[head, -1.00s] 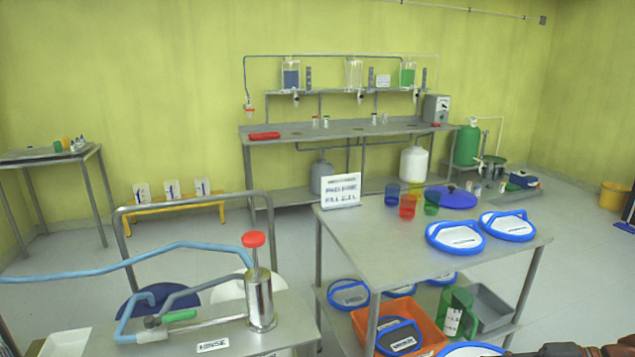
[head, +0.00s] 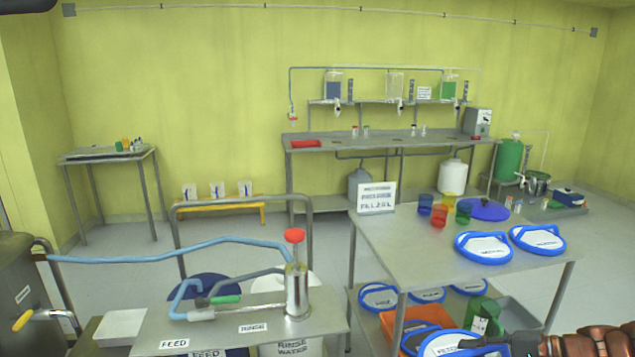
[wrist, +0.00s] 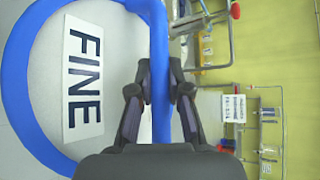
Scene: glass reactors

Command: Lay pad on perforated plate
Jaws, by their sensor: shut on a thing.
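My gripper (wrist: 158,95) is shut on the blue rim of a round pad (wrist: 85,88), which fills the left of the wrist view. The pad has a pale grey face and a white label reading FINE. In the head view the held pad (head: 447,345) shows at the bottom edge, partly cut off, with my gripper (head: 492,342) at its right side. I cannot make out a perforated plate in either view.
More blue-rimmed pads lie on the right table (head: 400,246) and its lower shelf. A bench (head: 235,335) with a red-knobbed metal cylinder (head: 297,290) and blue hose stands front left. A dark grey vessel (head: 25,300) is at the left edge. Floor (head: 130,278) between is clear.

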